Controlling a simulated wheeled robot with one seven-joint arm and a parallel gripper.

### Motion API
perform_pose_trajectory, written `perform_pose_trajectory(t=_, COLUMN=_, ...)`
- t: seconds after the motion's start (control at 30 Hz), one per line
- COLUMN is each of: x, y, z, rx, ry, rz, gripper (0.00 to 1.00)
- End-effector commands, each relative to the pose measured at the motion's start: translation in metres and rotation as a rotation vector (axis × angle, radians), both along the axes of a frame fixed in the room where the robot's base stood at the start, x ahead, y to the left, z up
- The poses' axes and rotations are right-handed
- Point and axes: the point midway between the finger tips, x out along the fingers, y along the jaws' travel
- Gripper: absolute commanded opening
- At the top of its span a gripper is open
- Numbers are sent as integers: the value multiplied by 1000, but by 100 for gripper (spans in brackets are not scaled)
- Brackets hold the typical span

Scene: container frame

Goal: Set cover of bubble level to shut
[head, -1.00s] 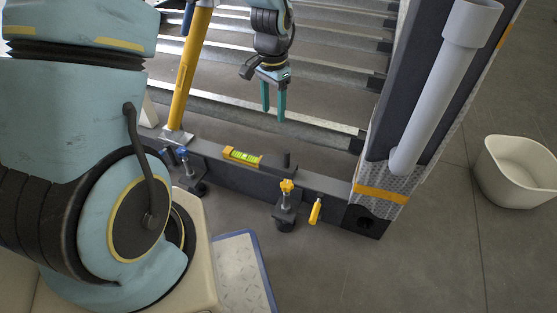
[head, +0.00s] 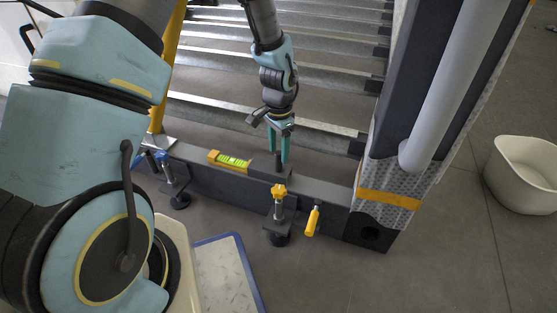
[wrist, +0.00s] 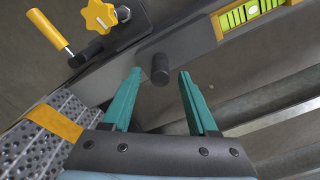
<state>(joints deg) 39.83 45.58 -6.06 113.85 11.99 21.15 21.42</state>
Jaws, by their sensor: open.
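The bubble level (head: 230,161), a yellow housing with a bright green vial, sits on the dark lower beam. Its vial is uncovered; it also shows at the top right of the wrist view (wrist: 252,10). A dark cover (head: 262,174) lies on the beam just right of the level, with an upright round knob, seen in the wrist view (wrist: 159,69). My gripper (head: 278,156) is open, pointing down over the cover. In the wrist view its teal fingers (wrist: 160,76) stand on either side of the knob, with gaps on both sides.
A yellow-knobbed clamp (head: 279,208) and a yellow handle (head: 312,220) are on the beam's front side. A grey pipe (head: 435,110) and post rise at right. A white tub (head: 525,175) stands on the floor. Metal slats lie behind the beam.

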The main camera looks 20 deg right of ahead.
Motion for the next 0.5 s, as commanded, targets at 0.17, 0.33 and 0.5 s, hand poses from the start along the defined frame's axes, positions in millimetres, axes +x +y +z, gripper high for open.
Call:
perform_pose_trajectory(t=0.17, x=0, y=0, z=-19, rx=1, ry=0, rz=0, gripper=59)
perform_pose_trajectory(t=0.33, x=0, y=0, z=-22, rx=0, ry=0, rz=1, gripper=59)
perform_pose_trajectory(t=0.5, x=0, y=0, z=-22, rx=0, ry=0, rz=1, gripper=59)
